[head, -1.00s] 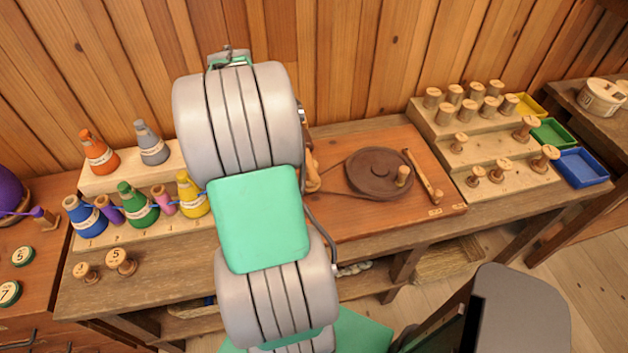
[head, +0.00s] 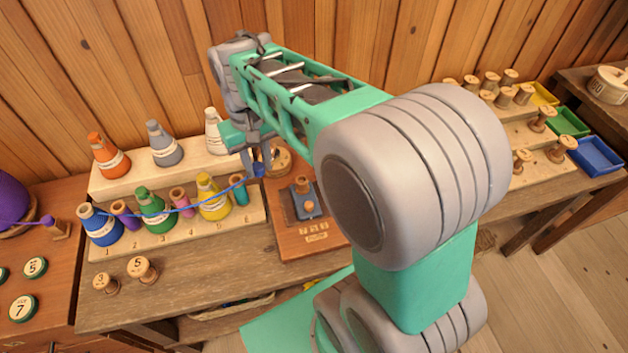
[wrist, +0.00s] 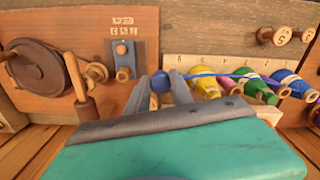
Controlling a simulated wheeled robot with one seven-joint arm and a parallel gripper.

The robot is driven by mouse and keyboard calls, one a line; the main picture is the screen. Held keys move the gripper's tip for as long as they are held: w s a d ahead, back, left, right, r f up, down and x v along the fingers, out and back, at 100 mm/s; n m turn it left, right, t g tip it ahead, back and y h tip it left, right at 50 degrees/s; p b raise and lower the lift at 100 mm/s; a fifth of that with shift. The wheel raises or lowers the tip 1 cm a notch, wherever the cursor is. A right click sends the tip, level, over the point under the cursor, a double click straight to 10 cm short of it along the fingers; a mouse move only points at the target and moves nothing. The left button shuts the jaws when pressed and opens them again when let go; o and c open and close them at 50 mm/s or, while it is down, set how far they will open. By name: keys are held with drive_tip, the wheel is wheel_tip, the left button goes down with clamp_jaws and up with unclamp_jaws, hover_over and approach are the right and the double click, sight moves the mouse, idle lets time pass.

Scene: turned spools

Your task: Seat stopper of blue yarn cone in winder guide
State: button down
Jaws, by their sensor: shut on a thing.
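My gripper (head: 262,165) is shut on the blue stopper (head: 259,170), above the left end of the winder board (head: 290,245). The wrist view shows the stopper (wrist: 160,82) between the fingertips (wrist: 161,88). Blue yarn (head: 190,209) runs from it, past the other cones, to the blue yarn cone (head: 100,228) at the rack's left end; this cone also shows in the wrist view (wrist: 290,85). A round wooden winder part (head: 278,160) is just behind the gripper. I cannot tell which part is the guide; the stopper appears apart from the board's parts.
A blue-grey plate with a wooden knob (head: 304,198) is right of the gripper. The brown wheel (wrist: 38,68) shows in the wrist view; my arm hides it in the head view. Cones crowd the left rack (head: 185,235). Two spools (head: 142,268) stand in front.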

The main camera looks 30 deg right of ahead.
drive_tip(key=shift+w+d, duration=0.1)
drive_tip(key=shift+d, duration=0.1)
drive_tip(key=w+d+p, duration=0.1)
drive_tip(key=w+d, duration=0.1)
drive_tip(key=d, duration=1)
drive_tip(key=shift+w+p, duration=0.35)
drive_tip(key=shift+w, duration=0.05)
idle(1.4)
drive_tip(key=shift+a, duration=0.1)
drive_tip(key=shift+f, duration=0.15)
drive_tip(key=shift+f+b, duration=4.5)
drive_tip(key=shift+f, duration=2.5)
drive_tip(key=c, duration=1)
unclamp_jaws()
drive_tip(key=shift+c, duration=0.2)
drive_tip(key=shift+o, duration=0.4)
drive_tip(key=o, duration=0.3)
